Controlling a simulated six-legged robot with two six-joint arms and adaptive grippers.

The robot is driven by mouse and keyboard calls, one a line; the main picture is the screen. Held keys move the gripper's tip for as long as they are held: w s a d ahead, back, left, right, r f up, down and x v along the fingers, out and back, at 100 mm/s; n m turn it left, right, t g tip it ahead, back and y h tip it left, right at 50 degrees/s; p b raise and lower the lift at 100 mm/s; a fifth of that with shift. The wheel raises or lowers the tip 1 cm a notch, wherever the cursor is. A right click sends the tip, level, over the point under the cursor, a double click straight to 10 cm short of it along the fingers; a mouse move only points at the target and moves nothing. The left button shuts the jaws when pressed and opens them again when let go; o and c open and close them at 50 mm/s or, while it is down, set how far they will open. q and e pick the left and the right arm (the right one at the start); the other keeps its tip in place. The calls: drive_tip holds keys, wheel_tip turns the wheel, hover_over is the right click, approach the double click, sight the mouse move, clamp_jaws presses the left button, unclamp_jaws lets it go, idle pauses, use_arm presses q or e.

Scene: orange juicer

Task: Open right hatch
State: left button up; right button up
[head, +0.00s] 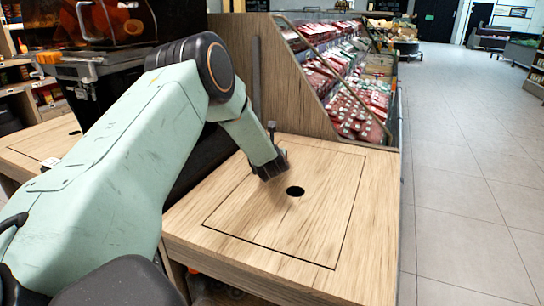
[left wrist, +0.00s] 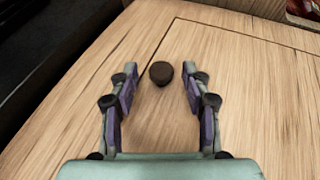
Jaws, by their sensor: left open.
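The right hatch (head: 318,218) is a square wooden panel set flush in the counter top, outlined by a dark seam and lying closed. It has a round dark finger hole (head: 295,191) near its middle. My left gripper (head: 277,160) is above the hatch, just behind and left of the hole. In the left wrist view, the open fingers of my left gripper (left wrist: 162,85) point toward the hole (left wrist: 161,73), which shows between and just beyond the fingertips. Nothing is between the fingers. My right gripper is not in view.
A wooden side panel and a sloped display case (head: 352,95) with red packages stand behind the counter. A dark juicer machine (head: 105,25) is at the upper left. Another counter section (head: 38,145) with a seam is at left. Tiled floor (head: 465,190) at right is clear.

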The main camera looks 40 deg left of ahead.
use_arm(q)
drive_tip(key=shift+w+a+f, duration=0.1)
drive_tip(key=shift+w, duration=0.2)
drive_tip(key=shift+s, duration=0.1)
drive_tip(key=shift+c, duration=0.3)
clamp_jaws()
